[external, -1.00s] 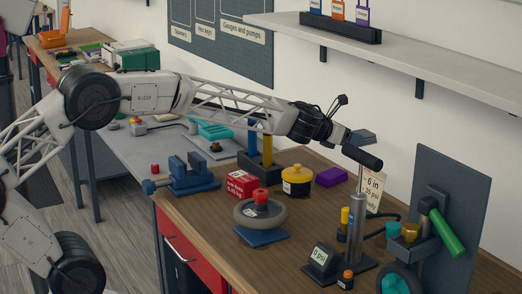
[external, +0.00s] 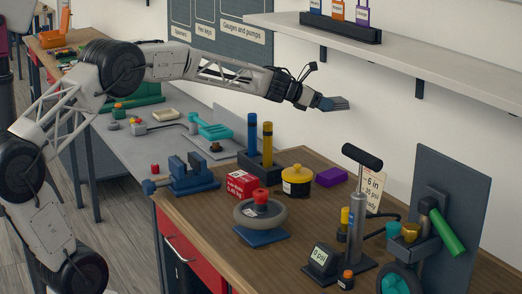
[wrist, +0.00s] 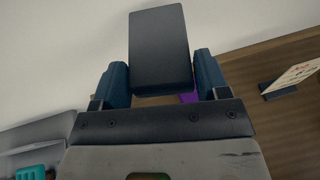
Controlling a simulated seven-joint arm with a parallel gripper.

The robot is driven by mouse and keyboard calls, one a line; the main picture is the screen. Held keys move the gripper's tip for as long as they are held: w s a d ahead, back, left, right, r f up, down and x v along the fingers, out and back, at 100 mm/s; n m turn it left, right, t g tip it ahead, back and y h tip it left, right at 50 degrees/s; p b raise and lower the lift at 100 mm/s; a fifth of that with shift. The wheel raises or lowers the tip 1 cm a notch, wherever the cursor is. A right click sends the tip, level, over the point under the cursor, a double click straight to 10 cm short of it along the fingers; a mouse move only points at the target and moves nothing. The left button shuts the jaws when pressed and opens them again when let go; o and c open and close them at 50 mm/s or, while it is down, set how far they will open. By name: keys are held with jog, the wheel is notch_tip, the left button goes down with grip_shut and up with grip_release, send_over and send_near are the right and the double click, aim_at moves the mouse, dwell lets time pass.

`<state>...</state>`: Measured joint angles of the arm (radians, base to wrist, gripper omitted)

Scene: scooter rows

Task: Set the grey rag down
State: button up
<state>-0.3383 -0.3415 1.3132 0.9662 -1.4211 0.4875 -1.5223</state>
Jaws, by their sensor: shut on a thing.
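My gripper (external: 323,103) is shut on the grey rag (external: 340,104), high above the wooden bench and in front of the white wall. The rag looks like a flat dark grey slab and sticks out past the fingertips to the right. In the wrist view the rag (wrist: 160,48) stands between the two blue fingers of my gripper (wrist: 160,85) and hides part of what lies behind it. The rag touches nothing but my gripper.
The wooden bench top (external: 225,222) holds a floor pump (external: 356,215), a yellow pot (external: 297,181), a purple block (external: 332,176), a wheel on a blue stand (external: 260,215), a red box (external: 242,184) and a blue vise (external: 190,175). A wall shelf (external: 440,75) is above right. Bare wood shows at the front.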

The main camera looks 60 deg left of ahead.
jog(key=a+m+h, duration=0.2)
jog(key=a, duration=1.3)
jog(key=m+g+h, duration=0.9)
jog(key=m+g, duration=0.4)
jog(key=m, duration=0.1)
send_over(299, 161)
notch_tip(299, 161, down, 15)
jog(key=shift+f, duration=0.2)
jog(key=shift+a+f, duration=0.1)
jog(key=shift+f, duration=0.1)
dwell(0.3)
jog(key=shift+f, duration=3.2)
jog(key=shift+f, duration=0.6)
